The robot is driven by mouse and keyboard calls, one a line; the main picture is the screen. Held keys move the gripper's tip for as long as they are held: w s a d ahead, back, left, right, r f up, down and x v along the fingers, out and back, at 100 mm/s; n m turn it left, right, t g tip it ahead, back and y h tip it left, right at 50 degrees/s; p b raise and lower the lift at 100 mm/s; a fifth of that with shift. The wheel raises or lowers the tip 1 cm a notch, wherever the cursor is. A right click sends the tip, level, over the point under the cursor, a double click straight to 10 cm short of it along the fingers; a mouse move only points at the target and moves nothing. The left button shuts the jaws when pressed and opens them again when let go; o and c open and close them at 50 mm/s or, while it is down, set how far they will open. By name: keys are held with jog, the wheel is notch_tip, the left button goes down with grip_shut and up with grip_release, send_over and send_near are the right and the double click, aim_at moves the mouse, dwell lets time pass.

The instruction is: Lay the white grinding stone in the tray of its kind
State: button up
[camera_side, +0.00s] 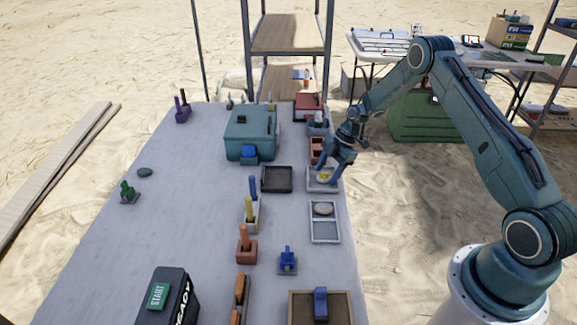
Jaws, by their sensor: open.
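My gripper (330,172) is open, pointing down over a pale tray (313,187) at the right side of the table. A small yellowish thing shows below the fingers; I cannot tell what it is or whether they touch it. A pale tray (325,237) nearer the camera holds a round, pale grey-tan stone (323,209) at its far end. A black-rimmed tray (277,188) left of my gripper looks empty. I cannot tell for sure which thing is the white grinding stone. My fingers hide part of the tray below them.
A teal box (250,130) stands toward the far end. Holders with blue, yellow and orange-brown handles line the middle. A dark green stone (144,172) and a green tool (128,192) lie at left. A black START box (168,297) stands in front.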

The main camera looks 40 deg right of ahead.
jog(key=v, duration=1.2)
jog(key=shift+r, duration=0.1)
dwell(0.4)
jog(key=s+a+r+m+h, duration=0.1)
jog(key=s+a+r+m, duration=0.2)
jog(key=r, duration=0.4)
jog(key=s+a+r+m+t+h, duration=0.1)
jog(key=s+a+r+m, duration=0.1)
jog(key=s+a+r, duration=0.35)
jog(key=s+a+r+m+h, duration=0.1)
jog(key=s+a+r+m, duration=0.1)
jog(key=a+r, duration=0.5)
jog(key=s+a+r+m+t, duration=0.1)
jog(key=s+m, duration=0.2)
jog(key=s, duration=0.4)
jog(key=s+a+r+m+t+h, duration=0.1)
jog(key=s+a+r+m, duration=0.1)
jog(key=s, duration=0.5)
jog(key=s+a+r+m, duration=0.1)
jog(key=s+r+m, duration=0.1)
jog(key=s, duration=0.5)
jog(key=shift+s+a+m+t, duration=0.2)
jog(key=shift+s+m+t, duration=0.15)
jog(key=shift+m, duration=0.55)
